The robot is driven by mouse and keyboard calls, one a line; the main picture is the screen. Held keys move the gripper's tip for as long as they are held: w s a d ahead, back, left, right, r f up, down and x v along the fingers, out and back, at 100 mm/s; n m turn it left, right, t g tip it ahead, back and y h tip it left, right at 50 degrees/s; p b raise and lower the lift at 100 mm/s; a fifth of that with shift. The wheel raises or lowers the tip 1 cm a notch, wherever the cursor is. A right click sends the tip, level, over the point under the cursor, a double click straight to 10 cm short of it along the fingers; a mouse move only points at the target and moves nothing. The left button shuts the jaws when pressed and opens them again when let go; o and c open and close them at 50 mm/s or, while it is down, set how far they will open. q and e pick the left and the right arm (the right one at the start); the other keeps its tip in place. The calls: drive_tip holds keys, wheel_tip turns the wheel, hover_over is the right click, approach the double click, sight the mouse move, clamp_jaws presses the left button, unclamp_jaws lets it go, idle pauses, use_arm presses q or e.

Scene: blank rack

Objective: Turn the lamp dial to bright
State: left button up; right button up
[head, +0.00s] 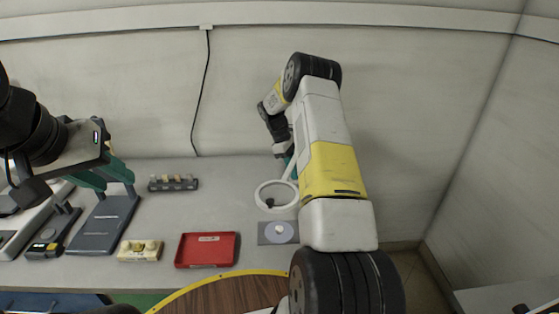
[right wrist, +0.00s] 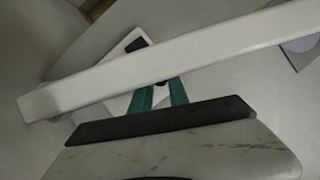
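A white ring-headed lamp (head: 259,197) stands at the right of the table; its upper part is hidden behind my right arm. A grey plate with a pale disc and small white knob (head: 280,231) lies in front of it; which part is the lamp dial I cannot tell. My right gripper (head: 288,158) is mostly hidden by my arm. In the right wrist view its teal fingers (right wrist: 160,95) are apart; a white bar (right wrist: 200,55) crosses over their tips, and a small dark part shows between them. My left gripper (head: 108,178) is open and empty at the left.
A red tray (head: 207,250), a cream block with knobs (head: 140,251), a dark slab (head: 103,225) and a small rack (head: 173,184) sit on the table. A round wooden top with a yellow rim (head: 225,296) is nearest. The table's middle is clear.

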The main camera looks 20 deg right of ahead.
clamp_jaws()
drive_tip(key=shift+s+a+n+t+h, duration=0.1)
drive_tip(key=shift+n+t+h, duration=0.3)
drive_tip(key=shift+n, duration=1.2)
drive_tip(key=o, duration=0.6)
unclamp_jaws()
drive_tip(key=shift+o, duration=0.2)
drive_tip(key=v, duration=0.7)
drive_tip(key=shift+r, duration=0.4)
